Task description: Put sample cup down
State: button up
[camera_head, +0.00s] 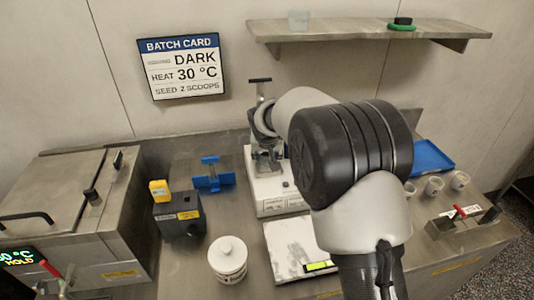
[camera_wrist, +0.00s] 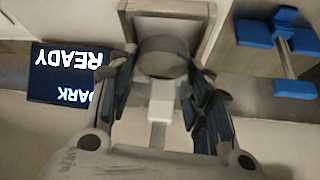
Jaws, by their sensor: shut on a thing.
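My gripper (camera_wrist: 164,72) is shut on a grey round cup, which I take to be the sample cup (camera_wrist: 163,57); it sits between the two dark fingers in the wrist view. Behind it is a square metal frame (camera_wrist: 208,30) of a bench instrument. The white instrument (camera_head: 268,195) with its metal stand shows in the head view, at the back of the bench. My arm covers part of this area there, so the cup cannot be made out. I cannot tell whether the cup's underside touches the instrument.
A dark screen (camera_wrist: 65,75) reading "READY" and "DARK" stands beside the instrument. A blue-ended tool (camera_head: 213,176) lies to its left. In front are a white scale (camera_head: 290,240) and a lidded white jar (camera_head: 228,257). White cups (camera_head: 433,186) and a blue tray (camera_head: 430,156) are at right.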

jog(key=shift+f+b, duration=0.55)
jog(key=shift+f, duration=0.1)
jog(key=o, duration=1.2)
